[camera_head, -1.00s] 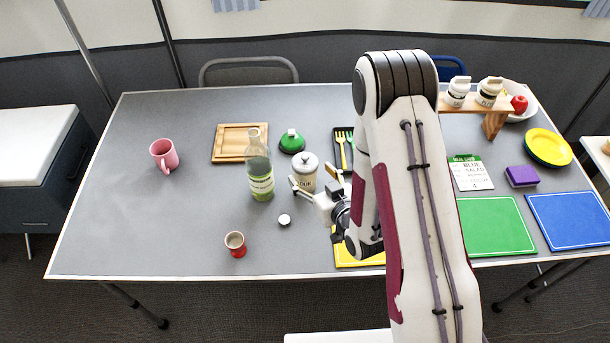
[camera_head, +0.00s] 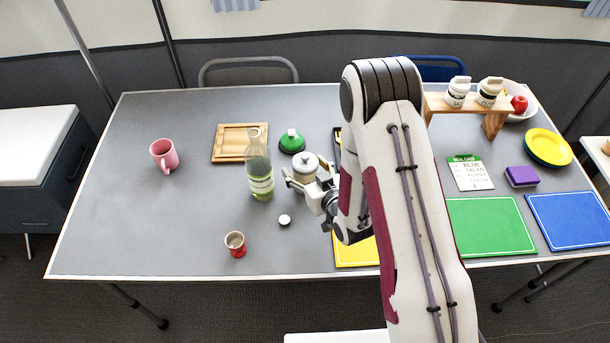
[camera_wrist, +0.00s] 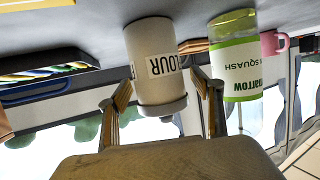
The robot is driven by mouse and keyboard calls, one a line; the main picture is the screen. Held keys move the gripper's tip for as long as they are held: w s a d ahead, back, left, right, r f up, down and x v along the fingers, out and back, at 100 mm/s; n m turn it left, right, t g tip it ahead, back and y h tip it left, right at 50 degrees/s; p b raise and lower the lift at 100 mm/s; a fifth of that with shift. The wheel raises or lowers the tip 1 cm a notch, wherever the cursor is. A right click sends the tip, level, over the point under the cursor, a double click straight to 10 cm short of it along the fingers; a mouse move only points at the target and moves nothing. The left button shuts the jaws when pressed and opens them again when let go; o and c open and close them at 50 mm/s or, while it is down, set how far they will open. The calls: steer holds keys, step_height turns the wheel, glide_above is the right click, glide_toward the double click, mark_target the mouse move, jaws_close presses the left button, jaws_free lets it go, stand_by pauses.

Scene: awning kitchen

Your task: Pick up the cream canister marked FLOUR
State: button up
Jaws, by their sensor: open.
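The cream canister marked FLOUR (camera_head: 304,168) stands on the grey table, right of the squash bottle. In the wrist view the canister (camera_wrist: 152,62) appears upside down, its label reading FLOUR. My gripper (camera_head: 303,187) is at the canister's near side, with a finger showing to its left. In the wrist view my gripper (camera_wrist: 162,98) is open, one finger on each side of the canister's lidded end. A gap shows beside the fingers; I cannot tell whether either one touches. The canister's lower front is partly hidden by my gripper in the head view.
The green-labelled squash bottle (camera_head: 260,172) stands close left of my gripper. A green domed object (camera_head: 292,142) is behind the canister. A small white-topped disc (camera_head: 284,220) and a red cup (camera_head: 236,244) are nearer the front edge. The left table is mostly clear.

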jaws_close()
steer(key=shift+r, duration=0.2)
stand_by(0.3)
steer(key=shift+r, duration=4.8)
